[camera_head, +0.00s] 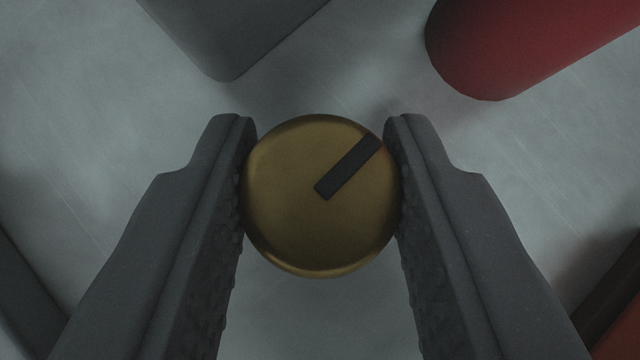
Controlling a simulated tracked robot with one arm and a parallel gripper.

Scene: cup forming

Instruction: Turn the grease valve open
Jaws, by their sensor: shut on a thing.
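The grease valve (310,225) is a round brass-coloured knob in the middle of the view. A dark pointer bar (347,167) on its face runs from near the centre to the upper right rim. My gripper (320,185) has one dark finger on each side of the knob, both touching its rim. It is shut on the knob. What lies beneath the knob is hidden.
A dark grey block (230,35) stands at the upper left, beyond the knob. A red rounded body (510,50) is at the upper right. An orange-red part (622,335) shows at the lower right corner. The pale grey surface (330,320) around the knob is bare.

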